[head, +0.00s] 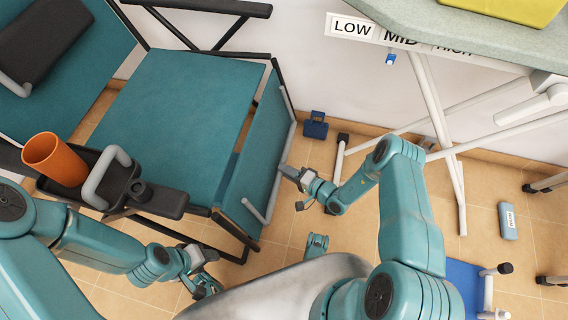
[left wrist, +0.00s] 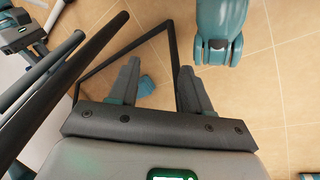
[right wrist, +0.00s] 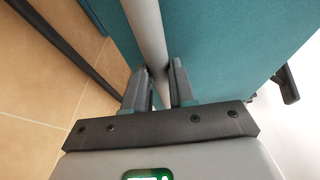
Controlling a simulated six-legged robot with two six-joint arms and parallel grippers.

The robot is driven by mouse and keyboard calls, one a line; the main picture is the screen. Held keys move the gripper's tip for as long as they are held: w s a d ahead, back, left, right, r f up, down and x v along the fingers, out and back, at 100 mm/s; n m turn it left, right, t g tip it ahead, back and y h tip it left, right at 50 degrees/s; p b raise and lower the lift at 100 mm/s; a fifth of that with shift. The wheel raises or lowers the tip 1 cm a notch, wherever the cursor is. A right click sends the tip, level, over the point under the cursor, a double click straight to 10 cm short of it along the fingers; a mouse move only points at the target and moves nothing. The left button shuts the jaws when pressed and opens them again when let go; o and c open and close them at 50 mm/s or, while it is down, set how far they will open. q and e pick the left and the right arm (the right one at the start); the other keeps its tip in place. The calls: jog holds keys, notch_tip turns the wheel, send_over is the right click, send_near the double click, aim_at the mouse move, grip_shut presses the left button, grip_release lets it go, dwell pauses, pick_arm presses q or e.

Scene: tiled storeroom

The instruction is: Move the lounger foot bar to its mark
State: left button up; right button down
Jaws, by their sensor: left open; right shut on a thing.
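The teal lounger (head: 185,95) has a black frame and a hanging teal leg panel (head: 262,150). The grey foot bar (head: 274,198) runs along the panel's outer edge and bends at its lower end. My right gripper (head: 286,172) is shut on the foot bar. In the right wrist view the bar (right wrist: 147,32) passes between its fingers (right wrist: 164,82), in front of the teal panel. My left gripper (head: 207,284) is open and empty, low by the lounger's near side. In the left wrist view its fingers (left wrist: 160,82) are apart over tiles.
An orange cup (head: 54,160) stands in the black armrest tray. A blue weight-like object (head: 315,125) and a grey-blue box (head: 508,221) are on the floor.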

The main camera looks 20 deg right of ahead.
pick_arm(q)
jog(key=shift+t, duration=0.6)
jog(key=w+f+b, duration=0.2)
jog(key=f, duration=0.1)
jog(key=w+f+b, duration=0.1)
jog(key=b, duration=0.1)
jog(key=shift+w+a+f, duration=0.25)
jog(key=shift+w+a, duration=0.1)
jog(key=shift+w, duration=0.05)
pick_arm(e)
notch_tip(320, 180, down, 7)
jog(key=s+d, duration=0.1)
jog(key=d, duration=0.1)
jog(key=shift+s+f, duration=0.15)
jog(key=shift+f, duration=0.05)
jog(key=c, duration=0.9)
grip_release()
pick_arm(q)
jog(key=shift+s, duration=0.15)
jog(key=shift+s+f, duration=0.1)
